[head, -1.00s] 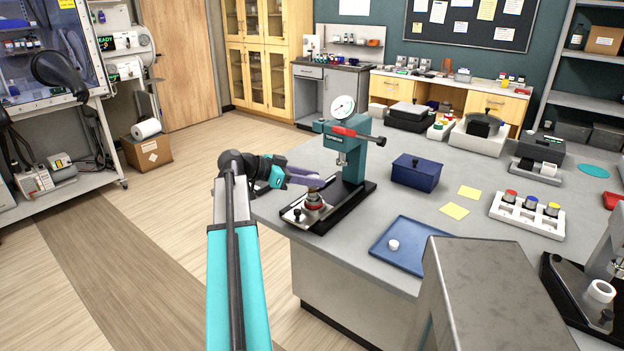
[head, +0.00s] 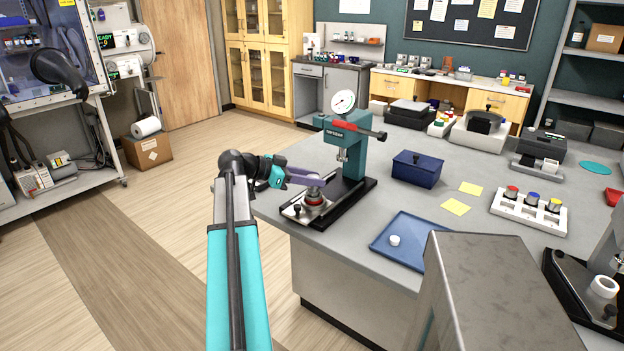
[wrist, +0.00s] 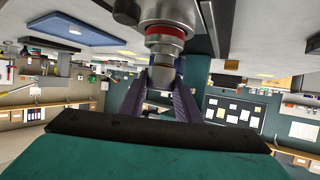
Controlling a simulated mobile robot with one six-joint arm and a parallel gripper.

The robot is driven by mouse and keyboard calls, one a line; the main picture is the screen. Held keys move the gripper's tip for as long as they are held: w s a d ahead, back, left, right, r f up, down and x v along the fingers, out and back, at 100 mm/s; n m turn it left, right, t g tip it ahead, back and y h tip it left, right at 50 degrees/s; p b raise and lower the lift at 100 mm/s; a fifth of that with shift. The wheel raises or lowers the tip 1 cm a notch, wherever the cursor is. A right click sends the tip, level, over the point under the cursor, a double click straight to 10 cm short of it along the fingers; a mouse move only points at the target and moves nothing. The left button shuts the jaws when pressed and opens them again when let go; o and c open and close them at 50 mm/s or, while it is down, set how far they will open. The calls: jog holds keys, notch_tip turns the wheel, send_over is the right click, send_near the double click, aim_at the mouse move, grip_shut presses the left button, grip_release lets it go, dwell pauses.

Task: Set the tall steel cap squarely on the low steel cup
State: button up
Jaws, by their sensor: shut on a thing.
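My gripper (head: 312,181) is shut on the tall steel cap (wrist: 160,75), which shows between the purple fingers in the wrist view. In the head view the fingers cover most of the cap. The low steel cup (head: 314,201), with a red band, stands on the press base directly below the cap. The wrist view looks upside down, so the cup (wrist: 163,13) shows above the cap there. The cap appears lined up with the cup and close against its red band. I cannot tell whether it is fully seated or square.
The teal press (head: 346,150) with its dial and red handle stands just right of my gripper. A blue box (head: 416,169) and a blue tray (head: 399,252) with a white piece lie farther right.

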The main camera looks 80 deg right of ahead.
jog(key=shift+f+b, duration=0.7)
jog(key=shift+f, duration=0.1)
jog(key=o, duration=1.1)
jog(key=shift+o, duration=0.2)
jog(key=b+v, duration=0.1)
jog(key=v, duration=1.3)
jog(key=shift+b, duration=0.3)
jog(key=shift+s, duration=0.15)
